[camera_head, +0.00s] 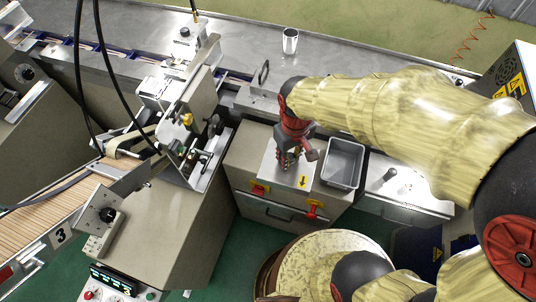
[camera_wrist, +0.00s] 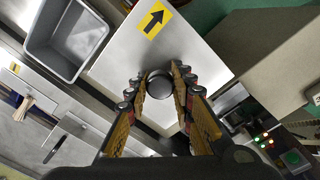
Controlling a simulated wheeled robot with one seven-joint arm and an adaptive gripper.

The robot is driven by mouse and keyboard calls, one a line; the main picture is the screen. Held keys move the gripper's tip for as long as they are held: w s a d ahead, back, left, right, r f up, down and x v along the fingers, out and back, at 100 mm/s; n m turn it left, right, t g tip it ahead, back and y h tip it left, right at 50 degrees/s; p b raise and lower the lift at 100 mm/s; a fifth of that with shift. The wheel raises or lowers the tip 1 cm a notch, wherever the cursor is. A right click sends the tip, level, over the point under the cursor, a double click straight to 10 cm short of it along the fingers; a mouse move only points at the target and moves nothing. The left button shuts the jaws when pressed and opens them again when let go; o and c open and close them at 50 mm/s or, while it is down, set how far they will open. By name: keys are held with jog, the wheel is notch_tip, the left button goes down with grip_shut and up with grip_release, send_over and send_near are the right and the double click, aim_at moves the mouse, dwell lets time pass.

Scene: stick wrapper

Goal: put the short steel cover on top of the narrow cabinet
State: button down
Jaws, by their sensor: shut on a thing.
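The steel cover (camera_head: 271,171) is a flat silver plate with a yellow arrow label and a round dark knob (camera_wrist: 159,84) in its middle. My gripper (camera_head: 291,158) points down over the plate. In the wrist view my gripper (camera_wrist: 159,88) has its two fingers closed on the sides of the knob. The plate (camera_wrist: 118,72) spreads out beneath the fingers. It is at or just over the top of the beige cabinet (camera_head: 240,160) with red switches on its front; I cannot tell whether it touches. Part of the plate is hidden by my gripper.
A grey open bin (camera_head: 344,150) stands close to the plate's right. Further right is a steel-topped unit (camera_head: 415,197) with a dark handle. A conveyor machine (camera_head: 190,150) stands close on the left. A metal cup (camera_head: 290,41) is on the back bench.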

jog(key=shift+w+a+f+b, duration=0.35)
jog(key=shift+w+a+f, duration=0.2)
jog(key=shift+w+f, duration=1.7)
jog(key=shift+w+a+f+b, duration=0.4)
jog(key=shift+w+a+f, duration=0.2)
jog(key=shift+w+f, duration=1.6)
jog(key=shift+w+a+f+b, duration=0.35)
jog(key=shift+w+a+f, duration=0.2)
jog(key=shift+w+f, duration=1.65)
jog(key=shift+w+r, duration=0.1)
jog(key=shift+w, duration=0.15)
jog(key=c, duration=1.6)
grip_release()
jog(key=shift+s, duration=0.1)
jog(key=shift+o, duration=0.3)
notch_tip(320, 180, up, 12)
jog(key=p, duration=0.1)
jog(key=shift+r+p, duration=0.15)
jog(key=shift+p, duration=0.15)
